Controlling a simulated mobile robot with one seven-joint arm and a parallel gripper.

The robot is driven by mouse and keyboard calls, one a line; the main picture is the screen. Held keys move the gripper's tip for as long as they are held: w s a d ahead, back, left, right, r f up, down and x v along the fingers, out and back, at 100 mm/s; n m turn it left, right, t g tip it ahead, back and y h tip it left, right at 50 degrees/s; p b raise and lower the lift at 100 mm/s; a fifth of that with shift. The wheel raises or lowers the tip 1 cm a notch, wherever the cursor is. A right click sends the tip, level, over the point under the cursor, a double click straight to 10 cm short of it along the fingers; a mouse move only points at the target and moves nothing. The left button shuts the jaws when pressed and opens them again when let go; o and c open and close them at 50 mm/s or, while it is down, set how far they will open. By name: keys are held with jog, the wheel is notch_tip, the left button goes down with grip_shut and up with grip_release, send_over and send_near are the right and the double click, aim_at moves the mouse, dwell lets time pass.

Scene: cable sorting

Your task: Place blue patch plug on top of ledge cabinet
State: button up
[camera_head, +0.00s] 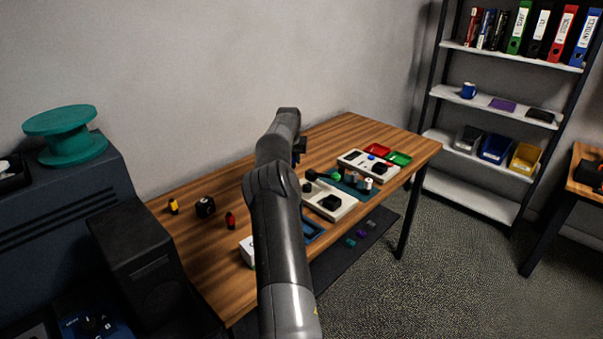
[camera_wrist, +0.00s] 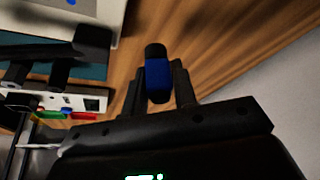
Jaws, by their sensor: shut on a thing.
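The blue patch plug (camera_wrist: 158,78), blue with a black end, is between the two fingers of my gripper (camera_wrist: 160,85) in the wrist view. The fingers are shut on it, and it appears held above the wooden table. In the head view my gripper (camera_head: 300,148) is over the back of the table, mostly hidden by my arm, and the plug cannot be made out. A dark blue-grey cabinet (camera_head: 75,215) stands at the left, with a teal spool (camera_head: 70,135) on its top. I take it for the ledge cabinet, but no label shows this.
The wooden table (camera_head: 185,248) holds a yellow-and-black plug (camera_head: 173,206), a black block (camera_head: 205,206) and a red plug (camera_head: 230,220) at its left. Pale device boxes (camera_head: 330,201) and red and green trays (camera_head: 398,158) are at the right. A shelf rack (camera_head: 480,190) stands beyond.

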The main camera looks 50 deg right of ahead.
jog(key=shift+f, duration=3.4)
jog(key=shift+f, duration=0.15)
jog(key=o, duration=1)
